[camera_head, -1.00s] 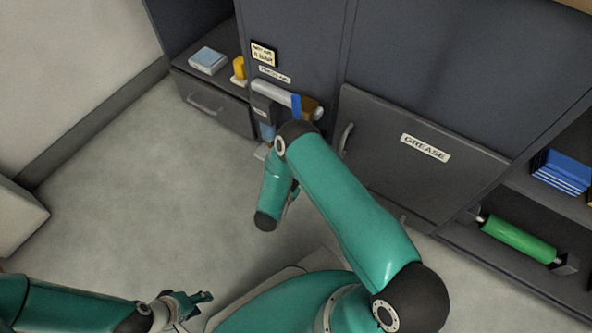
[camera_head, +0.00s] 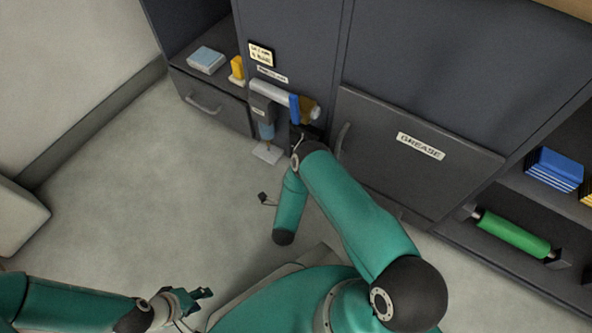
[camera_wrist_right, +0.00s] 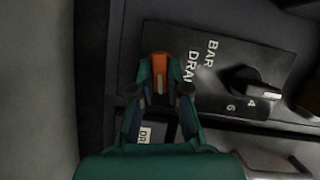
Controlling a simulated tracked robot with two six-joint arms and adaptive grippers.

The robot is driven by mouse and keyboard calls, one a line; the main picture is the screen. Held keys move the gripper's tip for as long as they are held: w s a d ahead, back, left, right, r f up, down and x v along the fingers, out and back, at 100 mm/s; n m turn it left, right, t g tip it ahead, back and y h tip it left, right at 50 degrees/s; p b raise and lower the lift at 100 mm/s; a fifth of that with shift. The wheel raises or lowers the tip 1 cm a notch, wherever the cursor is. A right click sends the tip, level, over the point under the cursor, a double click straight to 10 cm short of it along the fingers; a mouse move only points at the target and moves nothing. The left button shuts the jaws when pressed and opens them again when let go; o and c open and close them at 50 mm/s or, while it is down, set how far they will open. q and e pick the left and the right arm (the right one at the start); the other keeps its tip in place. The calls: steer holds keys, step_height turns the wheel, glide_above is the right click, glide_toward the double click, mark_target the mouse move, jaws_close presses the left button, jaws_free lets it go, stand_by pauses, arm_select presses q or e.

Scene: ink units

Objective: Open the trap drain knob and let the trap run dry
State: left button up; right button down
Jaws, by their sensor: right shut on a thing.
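The trap (camera_head: 266,131) shows in the head view as a small blue bowl under a grey labelled body, low on the dark cabinet front. In the right wrist view, an orange knob (camera_wrist_right: 160,72) stands between the fingertips of my right gripper (camera_wrist_right: 160,88), which is shut on it. A dark plate (camera_wrist_right: 225,65) beside it reads "BAR" and part of "DRAIN". In the head view my right gripper is mostly hidden by its own forearm, just right of the trap. My left gripper (camera_head: 198,298) is at the lower left, open and empty, far from the trap.
A black dial (camera_wrist_right: 255,88) with numbers sits right of the orange knob. A pale pad (camera_head: 268,152) lies below the trap. A silver cylinder (camera_head: 270,92) with a blue band is above it. A "GREASE" door (camera_head: 400,165) is to the right. The floor at left is clear.

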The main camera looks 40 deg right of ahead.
steer(key=shift+s+d+f+m+h, duration=0.1)
steer(key=shift+d+m+h, duration=0.1)
steer(key=shift+m, duration=0.35)
steer(key=shift+s+d+f+m+h, duration=0.1)
steer(key=shift+m+h, duration=0.1)
steer(key=shift+m, duration=0.35)
steer(key=c, duration=1.2)
jaws_free()
steer(key=shift+a+t, duration=0.1)
steer(key=shift+t, duration=0.2)
steer(key=shift+o, duration=0.2)
steer(key=shift+w+a, duration=0.1)
